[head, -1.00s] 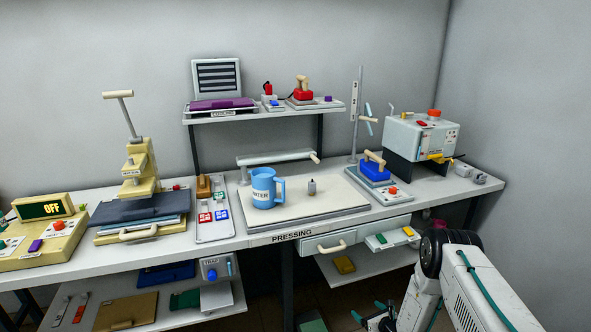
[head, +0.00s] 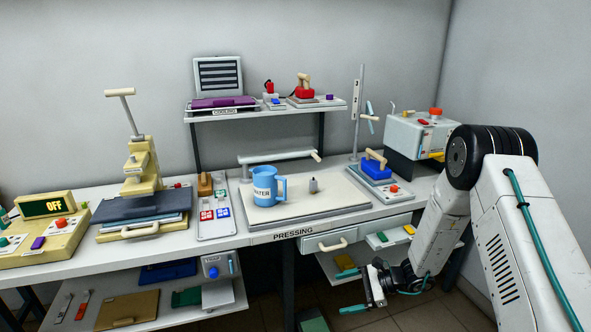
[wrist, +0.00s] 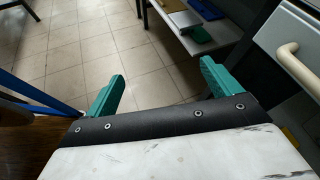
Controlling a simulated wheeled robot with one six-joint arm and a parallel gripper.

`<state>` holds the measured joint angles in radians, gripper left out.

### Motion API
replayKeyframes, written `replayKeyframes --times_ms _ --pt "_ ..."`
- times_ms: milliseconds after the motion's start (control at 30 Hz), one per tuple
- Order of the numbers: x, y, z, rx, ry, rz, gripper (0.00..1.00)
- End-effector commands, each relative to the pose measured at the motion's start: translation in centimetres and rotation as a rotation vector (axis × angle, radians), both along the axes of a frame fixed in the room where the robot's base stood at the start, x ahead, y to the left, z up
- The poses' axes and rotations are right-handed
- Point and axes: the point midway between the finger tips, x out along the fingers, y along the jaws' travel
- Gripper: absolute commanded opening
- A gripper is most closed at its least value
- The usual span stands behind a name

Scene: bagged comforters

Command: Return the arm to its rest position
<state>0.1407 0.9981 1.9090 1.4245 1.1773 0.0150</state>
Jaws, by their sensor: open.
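My gripper (head: 362,290) hangs in front of the workbench, below the level of its top, at the lower right of the head view. In the wrist view its two green fingers (wrist: 160,95) stand wide apart with nothing between them. Tiled floor shows beyond them. My arm is bent, with its black elbow joint high at the right and the forearm pointing down. The gripper is clear of the bench top and holds nothing.
The workbench (head: 200,247) carries a blue mug (head: 265,188), a cream press (head: 140,170) and a grey machine (head: 405,135). A drawer (head: 335,245) with a pale handle sits close above my gripper; the handle also shows in the wrist view (wrist: 300,70). Lower shelves (head: 215,308) hold boards.

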Motion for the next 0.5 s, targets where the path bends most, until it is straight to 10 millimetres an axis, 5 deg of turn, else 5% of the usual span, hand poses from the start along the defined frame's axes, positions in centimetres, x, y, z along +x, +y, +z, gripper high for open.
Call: replayKeyframes --times_ms 33,200,500 --pt "-1.1 0.2 3.0 -0.022 -0.036 0.080 0.89" --pt "-6.1 -0.1 10.4 -0.106 -0.132 0.340 0.89" --pt "-15.3 -2.7 20.6 -0.304 -0.295 0.735 0.89"
